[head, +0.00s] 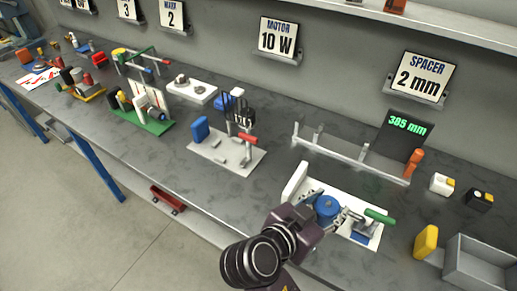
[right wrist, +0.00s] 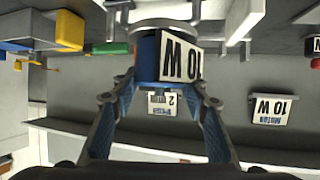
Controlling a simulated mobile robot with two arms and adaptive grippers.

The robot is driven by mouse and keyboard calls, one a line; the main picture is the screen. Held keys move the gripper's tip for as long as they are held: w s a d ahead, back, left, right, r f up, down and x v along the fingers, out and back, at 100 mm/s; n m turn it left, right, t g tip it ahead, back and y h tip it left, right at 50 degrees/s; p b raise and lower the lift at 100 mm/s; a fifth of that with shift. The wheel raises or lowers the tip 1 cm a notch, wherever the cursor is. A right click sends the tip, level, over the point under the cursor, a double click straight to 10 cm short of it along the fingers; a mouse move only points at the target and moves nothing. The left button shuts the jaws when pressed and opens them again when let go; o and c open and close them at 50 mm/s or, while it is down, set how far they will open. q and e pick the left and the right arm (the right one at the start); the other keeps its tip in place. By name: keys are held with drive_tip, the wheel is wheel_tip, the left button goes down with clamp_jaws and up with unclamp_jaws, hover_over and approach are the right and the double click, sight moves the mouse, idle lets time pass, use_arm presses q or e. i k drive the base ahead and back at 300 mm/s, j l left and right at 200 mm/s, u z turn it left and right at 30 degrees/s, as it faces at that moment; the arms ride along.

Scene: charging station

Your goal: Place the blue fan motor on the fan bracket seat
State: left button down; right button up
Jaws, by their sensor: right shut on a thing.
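My right gripper (head: 315,216) is shut on the blue fan motor (head: 327,205). In the right wrist view the motor (right wrist: 147,55) shows a blue side and a white "10 W" label between the fingers (right wrist: 160,84). The motor is over a white fixture plate (head: 367,211) with a white upright block (head: 294,182) and a green-handled clamp (head: 379,215). Whether this fixture is the fan bracket seat, and whether the motor touches it, I cannot tell; the gripper hides the contact. My left gripper is not in view.
A second white fixture (head: 232,165) with a red-handled clamp stands to the left. A yellow block (head: 426,242) and a grey open bin (head: 483,262) are at the right. A measuring rail (head: 352,158) with a "385 mm" display (head: 405,127) lies behind. Bench top between is bare.

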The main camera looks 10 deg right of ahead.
sight(228, 151)
drive_tip(key=i+j+z, duration=0.15)
drive_tip(key=j+z, duration=0.25)
drive_tip(key=j, duration=0.15)
drive_tip(key=j+z, duration=0.4)
drive_tip(key=j, duration=0.15)
drive_tip(key=j+z, duration=0.4)
drive_tip(key=j, duration=0.8)
drive_tip(key=k+j, duration=0.1)
drive_tip(key=j, duration=0.45)
drive_tip(key=j+z, duration=0.1)
drive_tip(key=j, duration=0.45)
drive_tip(key=k, duration=0.1)
